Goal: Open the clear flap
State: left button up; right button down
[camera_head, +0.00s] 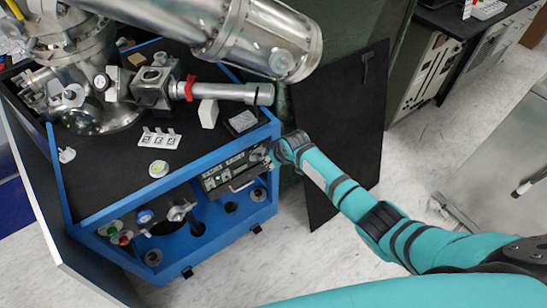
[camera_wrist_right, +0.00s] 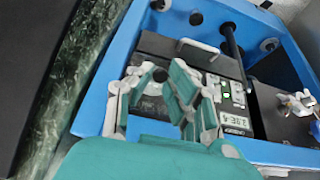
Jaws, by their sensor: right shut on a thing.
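The black control panel (camera_head: 232,172) sits in the upper front of the blue frame, with a green light and a handle. It also shows in the right wrist view (camera_wrist_right: 192,57), beside a lit readout (camera_wrist_right: 237,121). My right gripper (camera_head: 271,156) is at the panel's right end. In the right wrist view, its fingers (camera_wrist_right: 157,77) stand apart against the panel, shut on a small part that seems to be the clear flap. The flap is see-through and mostly hidden by the fingers, so its angle cannot be told. My left gripper is not in view.
The blue frame (camera_head: 165,202) carries metal vacuum pipes and a chamber (camera_head: 95,115) on a black top. Gauges and knobs sit low on its front. A dark board (camera_head: 345,120) stands upright right of it. The floor (camera_head: 300,250) in front is clear.

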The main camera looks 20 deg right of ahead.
jog(key=shift+w+r+g+h, duration=0.3)
jog(key=shift+r+g, duration=0.4)
jog(key=shift+r, duration=0.05)
jog(key=shift+w+a+r+g+h+b, duration=0.1)
jog(key=shift+w+r+g+h+b, duration=0.1)
jog(key=shift+r+g, duration=0.25)
jog(key=shift+w+a+r+g+h+b, duration=0.1)
jog(key=shift+r+g+h+b, duration=0.15)
jog(key=shift+g, duration=0.3)
jog(key=c, duration=1.3)
grip_release()
jog(key=shift+r, duration=0.1)
jog(key=shift+o, duration=0.2)
notch_tip(320, 180, up, 7)
jog(key=s, duration=0.1)
jog(key=shift+d+r, duration=0.2)
jog(key=shift+s+f, duration=0.1)
